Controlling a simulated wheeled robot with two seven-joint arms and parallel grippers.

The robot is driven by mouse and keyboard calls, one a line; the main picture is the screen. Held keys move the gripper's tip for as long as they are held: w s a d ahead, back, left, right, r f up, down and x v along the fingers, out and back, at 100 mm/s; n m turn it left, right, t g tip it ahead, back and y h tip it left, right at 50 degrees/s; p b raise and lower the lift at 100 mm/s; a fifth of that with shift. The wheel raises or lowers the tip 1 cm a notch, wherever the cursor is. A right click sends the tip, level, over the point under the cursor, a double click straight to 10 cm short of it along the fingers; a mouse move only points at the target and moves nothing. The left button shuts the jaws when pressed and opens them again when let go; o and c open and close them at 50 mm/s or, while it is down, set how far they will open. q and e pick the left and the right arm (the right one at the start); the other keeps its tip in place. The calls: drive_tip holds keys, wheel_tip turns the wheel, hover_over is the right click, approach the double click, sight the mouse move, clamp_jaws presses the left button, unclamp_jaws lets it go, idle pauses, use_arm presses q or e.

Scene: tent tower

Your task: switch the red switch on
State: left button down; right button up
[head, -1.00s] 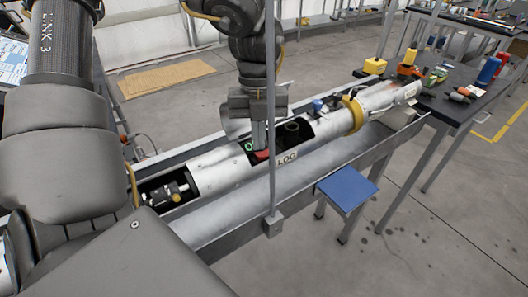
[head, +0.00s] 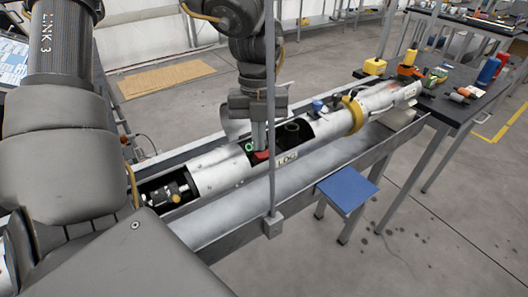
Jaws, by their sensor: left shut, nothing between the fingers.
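The red switch (head: 261,155) sits in the open hatch of the long white cylinder (head: 220,174), beside a small green ring (head: 249,146). My left gripper (head: 260,147) points down into the hatch from above, its fingers closed together. Its fingertips are at the red switch and partly cover it. I cannot tell whether they touch it. The switch's exact position is too small to read. My right gripper does not show in the head view.
The cylinder lies in a grey metal trough (head: 240,222), and a thin upright post (head: 271,110) stands in front of the hatch. A blue stool-like plate (head: 347,187) is at the right. A dark table (head: 450,108) with several coloured tools stands beyond.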

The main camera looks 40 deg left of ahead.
sight(259, 154)
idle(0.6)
use_arm(q)
drive_tip(key=shift+f+b, duration=0.95)
drive_tip(key=shift+b, duration=0.05)
idle(0.3)
drive_tip(key=shift+r, duration=0.15)
drive_tip(key=shift+r+p, duration=2.25)
drive_tip(key=shift+r, duration=1.15)
